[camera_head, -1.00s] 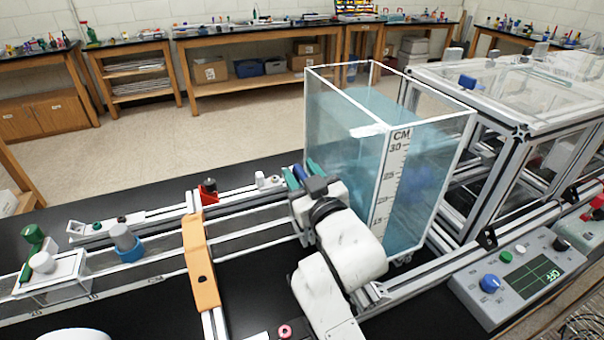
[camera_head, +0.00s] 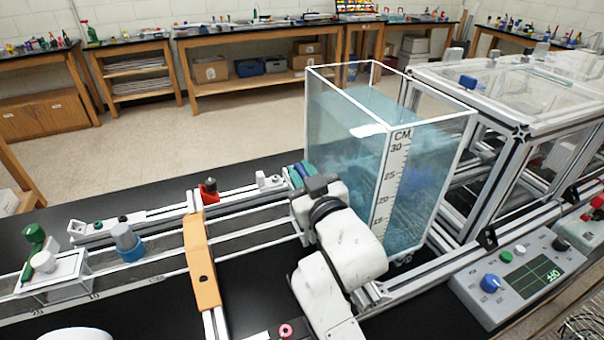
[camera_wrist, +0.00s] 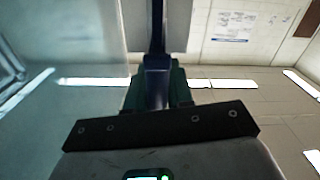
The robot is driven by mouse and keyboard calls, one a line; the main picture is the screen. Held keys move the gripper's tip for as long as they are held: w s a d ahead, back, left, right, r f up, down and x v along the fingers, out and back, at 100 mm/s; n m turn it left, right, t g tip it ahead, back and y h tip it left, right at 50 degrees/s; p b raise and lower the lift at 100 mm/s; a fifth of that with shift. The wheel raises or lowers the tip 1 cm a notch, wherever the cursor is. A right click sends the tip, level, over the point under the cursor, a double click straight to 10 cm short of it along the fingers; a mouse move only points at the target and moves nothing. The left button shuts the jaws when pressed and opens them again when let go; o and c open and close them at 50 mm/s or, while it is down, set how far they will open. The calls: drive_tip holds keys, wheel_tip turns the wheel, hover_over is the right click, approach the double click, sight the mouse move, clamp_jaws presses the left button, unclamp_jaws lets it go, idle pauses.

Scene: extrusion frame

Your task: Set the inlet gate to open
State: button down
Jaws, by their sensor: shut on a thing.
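The clear tank (camera_head: 345,100) with a centimetre scale holds blue water, and its surface looks churned. My gripper (camera_head: 299,173) is at the tank's left side, by the head of the channel. Its green fingers are shut on a blue handle (camera_head: 298,177), which looks like the inlet gate's lever. In the wrist view my gripper (camera_wrist: 158,95) shows its green fingers on either side of the dark blue handle (camera_wrist: 157,82). The handle's lower end and the gate itself are hidden, so I cannot tell how far the gate stands open.
A control box (camera_head: 515,280) with a blue knob (camera_head: 490,283) and a lit display stands at right. An orange crosspiece (camera_head: 201,262) spans the channel rails (camera_head: 255,222). Bare black bench shows in front.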

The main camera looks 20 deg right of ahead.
sight(305, 173)
drive_tip(key=r+p, duration=0.1)
drive_tip(key=r, duration=0.1)
drive_tip(key=r+p, duration=0.2)
drive_tip(key=r, duration=0.1)
drive_tip(key=shift+d, duration=0.2)
drive_tip(key=shift+f, duration=0.1)
drive_tip(key=c, duration=1.1)
unclamp_jaws()
drive_tip(key=shift+f, duration=0.1)
drive_tip(key=shift+s, duration=0.1)
drive_tip(key=shift+s+f, duration=0.1)
drive_tip(key=shift+s, duration=0.25)
drive_tip(key=s+b, duration=0.2)
drive_tip(key=s, duration=0.8)
